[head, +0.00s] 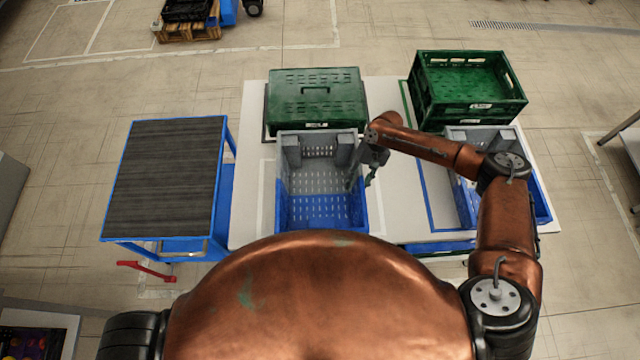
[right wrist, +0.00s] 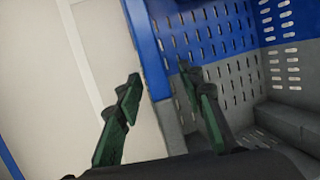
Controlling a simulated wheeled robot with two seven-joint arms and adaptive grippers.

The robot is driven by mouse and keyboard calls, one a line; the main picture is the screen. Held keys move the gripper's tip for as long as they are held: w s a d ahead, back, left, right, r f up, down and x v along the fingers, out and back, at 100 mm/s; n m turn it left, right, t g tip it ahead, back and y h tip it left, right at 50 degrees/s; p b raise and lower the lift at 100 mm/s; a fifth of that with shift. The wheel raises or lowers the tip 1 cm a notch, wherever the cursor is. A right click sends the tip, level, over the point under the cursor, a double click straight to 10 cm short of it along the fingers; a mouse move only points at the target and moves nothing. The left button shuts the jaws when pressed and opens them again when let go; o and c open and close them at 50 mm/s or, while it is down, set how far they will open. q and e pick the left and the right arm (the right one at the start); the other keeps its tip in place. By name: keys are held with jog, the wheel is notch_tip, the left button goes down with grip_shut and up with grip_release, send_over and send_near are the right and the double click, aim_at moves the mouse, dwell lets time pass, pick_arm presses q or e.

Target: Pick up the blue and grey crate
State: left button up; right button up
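A blue and grey crate (head: 322,208) stands open and empty on the white table, its near part hidden behind my body. It also shows in the right wrist view (right wrist: 220,45). My right gripper (head: 362,180) is at this crate's right wall. In the right wrist view, its two green fingers (right wrist: 160,82) are spread apart, one outside the wall and one on the inner side. I cannot tell whether they touch it. A second blue and grey crate (head: 535,190) stands at the right, partly hidden by my right arm. My left gripper is not in view.
Green crates stand behind the blue and grey ones, one at centre (head: 318,90) and a stack at right (head: 470,85). The white table (head: 395,205) has a clear strip between the columns. A blue cart (head: 165,175) with an empty dark top stands left.

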jog(key=shift+c, duration=0.2)
grip_shut()
jog(key=shift+w+r, duration=0.1)
dwell(0.6)
